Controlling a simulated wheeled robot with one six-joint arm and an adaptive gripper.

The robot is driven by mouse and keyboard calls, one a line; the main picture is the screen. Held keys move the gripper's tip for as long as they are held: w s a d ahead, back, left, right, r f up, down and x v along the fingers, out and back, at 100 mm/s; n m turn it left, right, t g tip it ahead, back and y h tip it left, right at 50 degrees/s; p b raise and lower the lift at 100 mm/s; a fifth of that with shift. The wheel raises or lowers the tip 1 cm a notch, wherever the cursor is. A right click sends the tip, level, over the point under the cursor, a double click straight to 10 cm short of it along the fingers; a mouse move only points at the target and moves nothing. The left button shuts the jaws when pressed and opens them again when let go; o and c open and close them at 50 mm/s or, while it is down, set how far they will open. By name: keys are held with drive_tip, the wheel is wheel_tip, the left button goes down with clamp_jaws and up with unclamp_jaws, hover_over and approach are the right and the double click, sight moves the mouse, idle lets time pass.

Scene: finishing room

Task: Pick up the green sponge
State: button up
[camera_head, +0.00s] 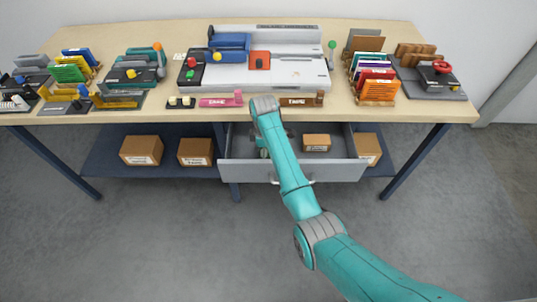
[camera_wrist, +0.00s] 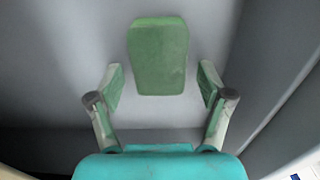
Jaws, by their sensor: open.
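In the head view my arm reaches down into the open grey drawer (camera_head: 340,172) under the workbench. My gripper there is mostly hidden behind the arm, and I cannot make out the sponge in that view.
The drawer's side wall (camera_wrist: 262,75) rises close on the right in the wrist view. A small labelled box (camera_head: 317,142) sits in the drawer, right of the arm. The workbench top (camera_head: 440,112) overhangs the drawer's back and holds binding tools and card racks.

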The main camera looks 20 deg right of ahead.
drive_tip(key=c, duration=0.8)
wheel_tip(320, 180, up, 10)
idle(0.3)
drive_tip(key=c, duration=0.3)
drive_tip(key=shift+a, duration=0.1)
drive_tip(key=shift+c, duration=0.2)
